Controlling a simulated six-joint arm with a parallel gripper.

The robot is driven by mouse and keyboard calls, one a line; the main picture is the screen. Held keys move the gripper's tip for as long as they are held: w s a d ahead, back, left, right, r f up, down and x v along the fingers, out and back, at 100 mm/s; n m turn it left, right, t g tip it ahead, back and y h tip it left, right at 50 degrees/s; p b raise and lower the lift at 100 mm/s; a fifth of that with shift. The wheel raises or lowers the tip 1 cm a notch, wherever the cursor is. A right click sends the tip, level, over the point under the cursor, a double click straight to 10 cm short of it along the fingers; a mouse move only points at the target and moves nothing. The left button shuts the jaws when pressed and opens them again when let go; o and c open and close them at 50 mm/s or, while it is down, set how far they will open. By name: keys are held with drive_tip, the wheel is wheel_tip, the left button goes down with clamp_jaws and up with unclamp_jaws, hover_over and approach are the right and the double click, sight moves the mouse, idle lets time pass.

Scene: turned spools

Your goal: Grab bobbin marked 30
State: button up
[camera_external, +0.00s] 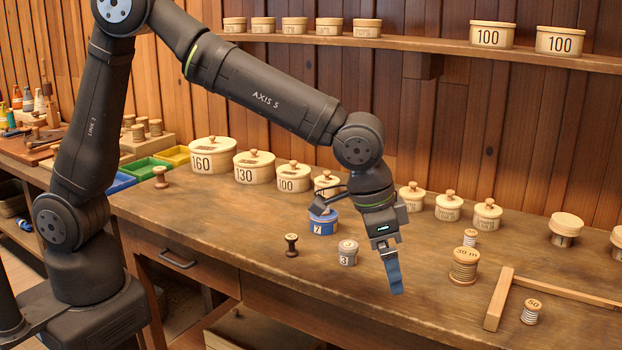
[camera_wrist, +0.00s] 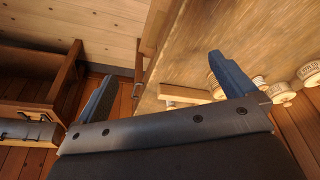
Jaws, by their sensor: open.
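The bobbin marked 30 (camera_external: 463,268) stands upright on the workbench, right of centre in the external view, with tan thread and "30 m" on its pale top. My gripper (camera_external: 395,288) hangs over the bench to its left, pointing down, apart from it. The blue fingers overlap in that view. In the wrist view my gripper (camera_wrist: 164,88) shows its two blue fingers wide apart, with nothing held between them. Pale round items show at the right of the wrist view, but I cannot tell whether the bobbin is one of them.
A smaller spool (camera_external: 470,238) stands just behind the bobbin. A wooden corner frame (camera_external: 499,299) and another marked spool (camera_external: 531,312) are to its right.

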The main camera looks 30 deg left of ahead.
drive_tip(key=shift+c, duration=0.2)
drive_tip(key=c, duration=1)
drive_tip(key=shift+w, duration=0.1)
drive_tip(key=h, duration=0.1)
approach(469, 232)
drive_tip(key=shift+t, duration=0.4)
drive_tip(key=x, duration=0.5)
drive_tip(key=shift+s+d, duration=0.4)
drive_tip(key=shift+d, duration=0.05)
drive_tip(key=shift+a+x, duration=0.2)
drive_tip(key=shift+x, duration=1.2)
drive_tip(key=shift+a+x, duration=0.25)
drive_tip(key=shift+x, duration=1.15)
